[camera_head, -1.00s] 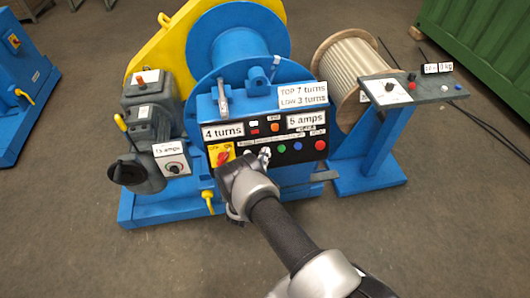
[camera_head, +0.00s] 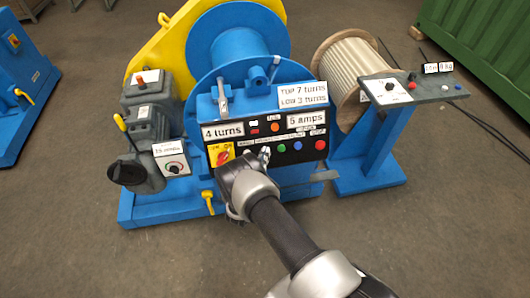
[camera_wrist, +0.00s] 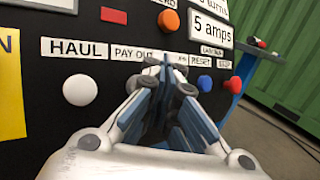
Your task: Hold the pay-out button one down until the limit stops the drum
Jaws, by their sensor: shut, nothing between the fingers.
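The black control panel (camera_head: 238,146) is on the front of the blue winch. In the head view my gripper (camera_head: 264,155) shows at the same spot. The white haul button (camera_wrist: 80,90) is clear to its left. The blue drum (camera_head: 238,45) stands behind the panel. The turns readout (camera_head: 222,131) says 4 turns.
Right of my fingers are a blue button (camera_wrist: 204,83) and the red stop button (camera_wrist: 234,84). The amps readout (camera_head: 306,120) says 5 amps. A rope reel (camera_head: 350,65) and side pedestal (camera_head: 365,160) stand at right.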

